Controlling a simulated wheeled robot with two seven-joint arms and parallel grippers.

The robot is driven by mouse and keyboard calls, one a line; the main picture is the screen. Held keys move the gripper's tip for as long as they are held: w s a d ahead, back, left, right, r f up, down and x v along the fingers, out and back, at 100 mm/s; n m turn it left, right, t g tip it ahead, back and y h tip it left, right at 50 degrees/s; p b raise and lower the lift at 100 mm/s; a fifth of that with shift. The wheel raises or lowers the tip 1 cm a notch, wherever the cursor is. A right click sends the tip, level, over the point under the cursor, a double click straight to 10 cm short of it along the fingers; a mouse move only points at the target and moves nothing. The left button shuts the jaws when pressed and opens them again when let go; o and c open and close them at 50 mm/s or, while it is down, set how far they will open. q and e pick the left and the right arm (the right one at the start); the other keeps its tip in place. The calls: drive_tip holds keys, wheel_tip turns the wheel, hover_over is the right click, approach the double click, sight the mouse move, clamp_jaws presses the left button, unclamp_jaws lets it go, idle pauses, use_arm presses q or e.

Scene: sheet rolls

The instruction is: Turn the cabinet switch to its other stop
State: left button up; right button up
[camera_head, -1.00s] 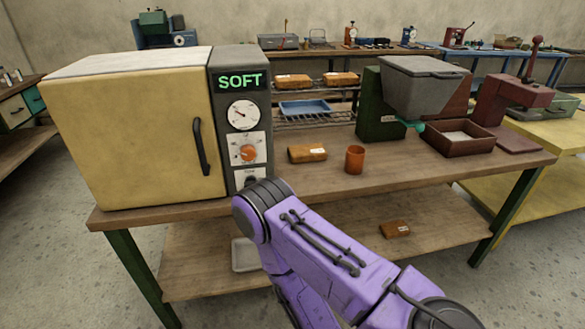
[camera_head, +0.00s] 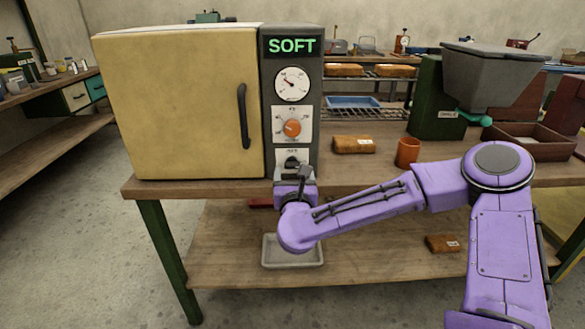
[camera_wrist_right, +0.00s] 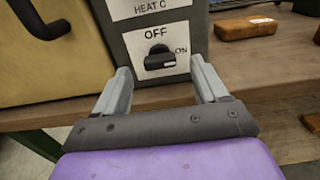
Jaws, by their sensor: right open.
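The cabinet (camera_head: 180,105) is cream-doored, with a dark grey control panel on its right side. The switch is a black knob (camera_wrist_right: 160,58) low on this panel, on a white plate marked OFF above and ON at right. Its bar lies nearly level, with a white mark towards its right end, on the ON side. The switch also shows in the head view (camera_head: 292,161), partly hidden by my right gripper (camera_head: 295,177). In the wrist view my right gripper (camera_wrist_right: 160,72) is open and empty, its fingers spread left and right of the knob, apart from it. My left gripper is out of view.
Above the switch are an orange dial (camera_head: 292,128), a gauge (camera_head: 292,84) and a green SOFT display (camera_head: 291,46). A grey tray (camera_head: 292,250) lies on the lower shelf.

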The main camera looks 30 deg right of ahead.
sight(291, 167)
drive_tip(key=x, duration=0.4)
drive_tip(key=c, duration=1.1)
drive_tip(key=shift+o, duration=0.2)
drive_tip(key=shift+n, duration=0.3)
drive_tip(key=n, duration=0.3)
drive_tip(key=shift+a+n+p, duration=0.1)
drive_tip(key=shift+n+p, duration=0.2)
drive_tip(key=shift+p, duration=0.05)
drive_tip(key=n+p, duration=0.1)
drive_tip(key=n, duration=0.3)
drive_tip(key=shift+w+a+n, duration=0.1)
drive_tip(key=shift+n, duration=0.2)
drive_tip(key=n+p, duration=0.1)
drive_tip(key=n, duration=0.3)
drive_tip(key=shift+n, duration=0.3)
drive_tip(key=n+p, duration=0.2)
drive_tip(key=n, duration=0.2)
drive_tip(key=shift+f, duration=0.15)
drive_tip(key=shift+n, duration=0.3)
